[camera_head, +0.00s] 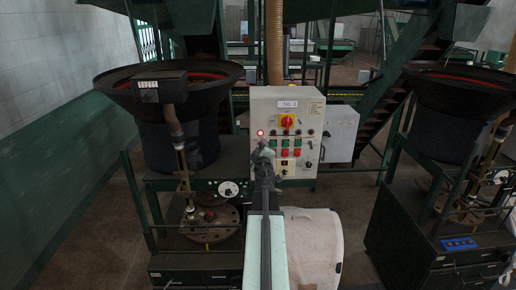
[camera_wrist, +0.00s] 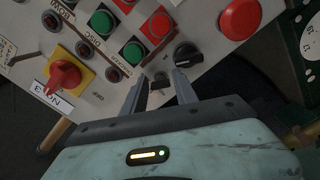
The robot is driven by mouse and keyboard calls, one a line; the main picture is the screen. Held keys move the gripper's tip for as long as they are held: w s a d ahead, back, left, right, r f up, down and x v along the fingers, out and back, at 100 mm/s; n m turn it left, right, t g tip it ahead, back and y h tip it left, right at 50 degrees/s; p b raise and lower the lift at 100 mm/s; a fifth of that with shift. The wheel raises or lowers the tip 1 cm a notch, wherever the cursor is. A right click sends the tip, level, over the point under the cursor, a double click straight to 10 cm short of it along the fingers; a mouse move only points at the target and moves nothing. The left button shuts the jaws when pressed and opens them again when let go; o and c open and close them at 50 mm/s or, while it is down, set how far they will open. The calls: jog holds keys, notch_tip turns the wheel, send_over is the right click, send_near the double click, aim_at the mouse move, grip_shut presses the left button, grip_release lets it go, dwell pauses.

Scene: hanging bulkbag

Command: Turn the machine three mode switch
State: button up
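The machine three control panel (camera_head: 259,108) is a light grey box labelled No. 3 (camera_head: 287,104), upright ahead of me. In the wrist view a black rotary switch (camera_wrist: 187,53) sits on the panel near its lower edge, just beyond my right fingertip. A smaller dark switch (camera_wrist: 160,81) shows between the fingers. I cannot read which one is marked as mode. My gripper (camera_wrist: 160,82) has its fingers apart, with nothing clearly held; whether they touch the panel cannot be told. In the head view my gripper (camera_head: 263,150) covers the panel's lower left part.
The panel also carries a red-on-yellow rotary switch (camera_wrist: 65,75), green buttons (camera_wrist: 103,21), a red button (camera_wrist: 160,24) and a large red button (camera_wrist: 240,18). A hopper machine (camera_head: 170,80) stands left, another (camera_head: 460,90) right. A grey box (camera_head: 341,133) adjoins the panel.

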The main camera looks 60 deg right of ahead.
grip_shut()
jog(key=shift+w, duration=0.15)
jog(key=shift+n, duration=0.4)
jog(key=n, duration=0.4)
jog(key=shift+n, duration=0.4)
jog(key=n, duration=0.6)
jog(key=shift+n, duration=0.3)
grip_release()
